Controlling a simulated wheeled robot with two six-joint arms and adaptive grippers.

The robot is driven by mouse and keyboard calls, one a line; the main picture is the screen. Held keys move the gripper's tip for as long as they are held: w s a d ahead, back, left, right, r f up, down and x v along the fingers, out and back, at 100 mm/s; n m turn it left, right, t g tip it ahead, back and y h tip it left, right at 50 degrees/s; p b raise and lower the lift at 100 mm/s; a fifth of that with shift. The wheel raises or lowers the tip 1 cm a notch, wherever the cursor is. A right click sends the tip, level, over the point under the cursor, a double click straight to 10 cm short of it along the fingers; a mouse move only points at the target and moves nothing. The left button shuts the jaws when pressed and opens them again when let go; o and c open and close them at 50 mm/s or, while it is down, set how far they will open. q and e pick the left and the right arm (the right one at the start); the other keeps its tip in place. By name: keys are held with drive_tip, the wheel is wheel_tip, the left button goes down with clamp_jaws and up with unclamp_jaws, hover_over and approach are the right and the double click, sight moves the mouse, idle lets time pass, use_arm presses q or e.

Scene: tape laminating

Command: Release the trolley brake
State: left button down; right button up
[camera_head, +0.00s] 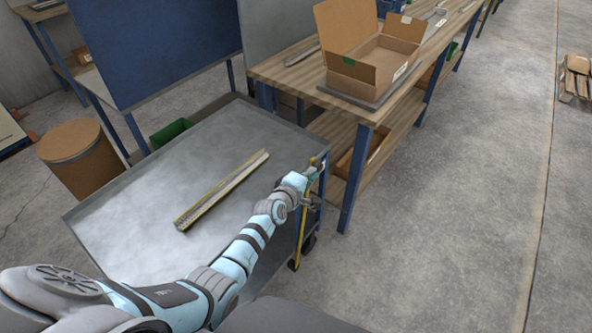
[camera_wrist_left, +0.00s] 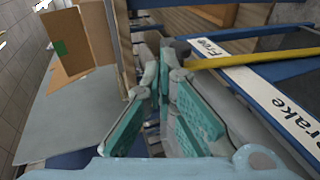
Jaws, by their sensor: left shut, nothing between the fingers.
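The grey-topped trolley (camera_head: 130,190) stands before me, with a yellow brake lever (camera_head: 304,215) at its right end. The yellow lever (camera_wrist_left: 255,59) crosses the upper right of the left wrist view, its near end close to my fingertips. A white label strip (camera_wrist_left: 268,90) beside it reads "Free" towards the top and "Brake" lower down; the lever crosses between the two words. My left gripper (camera_head: 319,170) is at the trolley's right end, by the top of the lever. Its teal-padded fingers (camera_wrist_left: 164,72) are shut with nothing between them. I cannot tell whether they touch the lever. My right gripper is out of view.
A long metal strip (camera_head: 222,190) lies on the trolley top. A wooden workbench (camera_head: 285,72) with an open cardboard box (camera_head: 372,62) stands close behind the trolley's right end. A brown drum (camera_head: 82,158) stands at the left.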

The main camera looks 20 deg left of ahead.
use_arm(q)
drive_tip(key=s+r+p, duration=0.4)
drive_tip(key=s, duration=0.2)
drive_tip(key=shift+s+a, duration=0.25)
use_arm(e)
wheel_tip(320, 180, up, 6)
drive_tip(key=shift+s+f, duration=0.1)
use_arm(q)
drive_tip(key=shift+r, duration=0.1)
